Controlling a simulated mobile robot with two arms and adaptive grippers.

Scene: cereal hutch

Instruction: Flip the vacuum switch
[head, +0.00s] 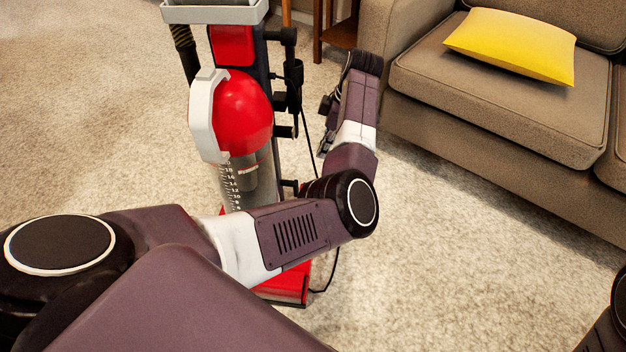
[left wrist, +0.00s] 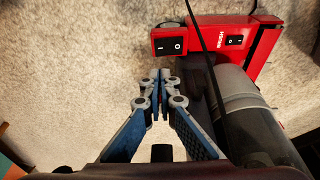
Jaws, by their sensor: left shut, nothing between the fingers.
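The red upright vacuum (head: 233,110) stands on the carpet, partly hidden by my left arm. In the left wrist view, its red base (left wrist: 255,42) carries a black rocker switch (left wrist: 168,46) marked I and O. A smaller rocker switch (left wrist: 235,41) sits to its right, by the word BRUSH. I cannot tell which way either rocker is tipped. My left gripper (left wrist: 160,76) is shut and empty; in the picture its fingertips lie just below the larger switch, apart from it. In the head view the switches are hidden and the gripper is mostly behind my wrist. My right gripper is out of view.
A black cord (left wrist: 208,65) crosses the base near the switches. The grey vacuum canister (left wrist: 243,100) is close on the gripper's right. A brown sofa (head: 480,90) with a yellow cushion (head: 515,45) stands at the right. Open carpet (head: 90,120) lies to the left.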

